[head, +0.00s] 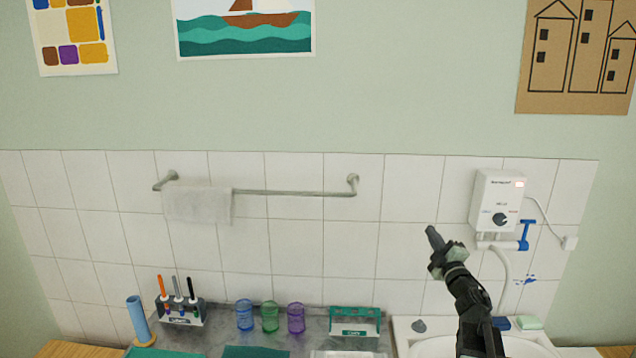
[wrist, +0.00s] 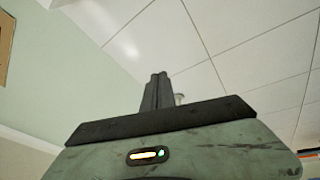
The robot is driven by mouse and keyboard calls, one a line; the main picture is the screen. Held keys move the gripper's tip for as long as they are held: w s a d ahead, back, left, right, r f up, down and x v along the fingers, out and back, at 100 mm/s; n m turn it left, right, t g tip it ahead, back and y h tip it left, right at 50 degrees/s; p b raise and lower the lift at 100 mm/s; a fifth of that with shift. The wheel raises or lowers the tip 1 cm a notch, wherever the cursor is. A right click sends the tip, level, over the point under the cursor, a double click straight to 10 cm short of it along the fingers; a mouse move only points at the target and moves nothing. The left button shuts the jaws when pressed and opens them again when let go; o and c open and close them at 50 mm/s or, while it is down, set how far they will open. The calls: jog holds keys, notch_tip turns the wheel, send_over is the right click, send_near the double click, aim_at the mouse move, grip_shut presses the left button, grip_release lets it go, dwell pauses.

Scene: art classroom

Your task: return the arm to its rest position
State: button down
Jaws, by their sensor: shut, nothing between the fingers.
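My gripper (head: 431,232) is in the right half of the head view, on the end of my dark arm, raised in front of the white wall tiles. It points up and a little left, above the sink's left part. Its fingers are together and hold nothing.
A white heater box (head: 498,203) with a hose hangs right of my gripper. A towel rail (head: 290,193) with a towel (head: 197,205) is left.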

jog(key=s+a+f+m+g+h+b, duration=0.1)
jog(key=s+a+f+m+g+h, duration=0.15)
jog(key=a+f+m+g, duration=0.6)
jog(key=s+a+f+m+g+h+b, duration=0.1)
jog(key=a+f+m+h, duration=0.3)
jog(key=f, duration=0.9)
jog(key=s+a+f+g+y, duration=0.1)
jog(key=s+a+f+g, duration=0.1)
jog(key=s, duration=0.5)
jog(key=s+a+f+m+g+y, duration=0.1)
jog(key=s+a+f+g+y, duration=0.1)
jog(key=s+f+g, duration=0.3)
jog(key=s+a+f+m+g+y, duration=0.1)
jog(key=s+a+f+g, duration=0.1)
jog(key=s, duration=0.7)
jog(key=shift+s+a+f+g, duration=0.2)
jog(key=shift+a+f+g, duration=0.2)
jog(key=shift+f+g, duration=0.6)
jog(key=shift+r+m, duration=0.1)
jog(key=shift+m, duration=0.15)
